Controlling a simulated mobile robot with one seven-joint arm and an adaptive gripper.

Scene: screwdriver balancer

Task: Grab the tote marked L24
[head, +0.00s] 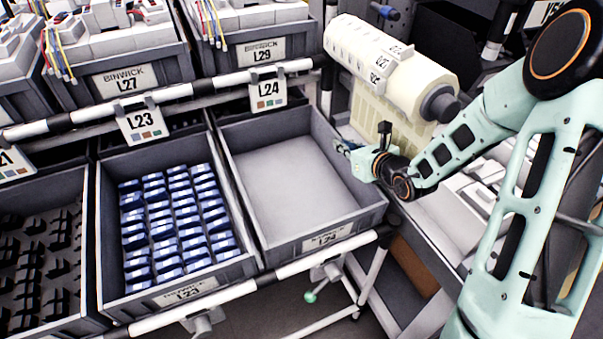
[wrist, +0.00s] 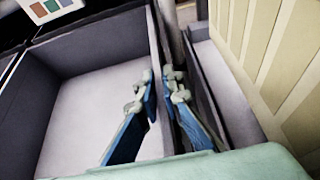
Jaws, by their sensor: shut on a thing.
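The L24 tote (head: 290,125) is a grey, empty open bin on the rack, under a hanging tag marked L24 (head: 266,92). Its front label also reads L24. My gripper (head: 341,147) is at the tote's right side wall. In the wrist view my gripper's (wrist: 160,80) two blue-padded fingers straddle the wall of the tote (wrist: 85,110), one inside and one outside, shut on it. The tote sits level in its slot. The exact contact of the fingertips is hard to see in the head view.
The L23 tote (head: 103,240), full of blue parts, stands close on the left. Above are totes L27 (head: 120,84) and L29 (head: 260,52). A white rail (head: 300,262) runs along the rack's front.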

